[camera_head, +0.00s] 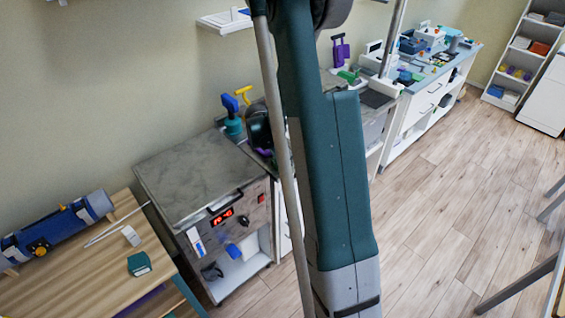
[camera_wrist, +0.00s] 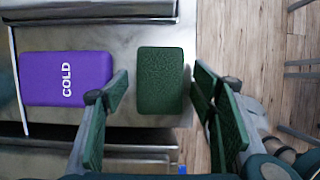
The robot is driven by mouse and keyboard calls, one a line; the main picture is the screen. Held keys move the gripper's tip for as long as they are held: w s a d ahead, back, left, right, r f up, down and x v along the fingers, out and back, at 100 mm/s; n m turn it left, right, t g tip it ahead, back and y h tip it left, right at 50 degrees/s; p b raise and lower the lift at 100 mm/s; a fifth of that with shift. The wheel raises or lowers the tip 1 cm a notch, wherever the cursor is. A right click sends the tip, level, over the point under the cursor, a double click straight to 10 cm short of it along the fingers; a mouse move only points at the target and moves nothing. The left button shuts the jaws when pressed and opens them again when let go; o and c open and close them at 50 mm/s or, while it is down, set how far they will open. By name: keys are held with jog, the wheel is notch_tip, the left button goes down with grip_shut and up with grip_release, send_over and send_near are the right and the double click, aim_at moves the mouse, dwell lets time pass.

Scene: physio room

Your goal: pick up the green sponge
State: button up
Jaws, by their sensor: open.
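The green sponge (camera_wrist: 160,78) is a dark green block with rounded corners in the wrist view. It lies on a grey metallic surface (camera_wrist: 150,25), near that surface's right edge. My gripper (camera_wrist: 160,92) is open, with one green-padded finger to the left of the sponge and one to the right. A gap shows on both sides, so the fingers look apart from it. How high the fingers are above the surface is hard to tell. In the head view my arm crosses the middle, and I cannot make out the gripper or the sponge there.
A purple pack marked COLD (camera_wrist: 66,79) lies left of the sponge, close to my left finger. Wooden floor (camera_wrist: 240,50) shows beyond the right edge. In the head view, a grey-topped cabinet (camera_head: 190,175) and a wooden table (camera_head: 75,285) stand left of my arm.

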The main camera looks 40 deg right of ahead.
jog(key=shift+c, duration=0.3)
jog(key=c, duration=0.7)
jog(key=shift+o, duration=0.2)
jog(key=shift+r+p, duration=0.3)
jog(key=shift+p, duration=0.15)
jog(key=shift+r, duration=0.2)
notch_tip(320, 180, up, 10)
jog(key=shift+f, duration=0.25)
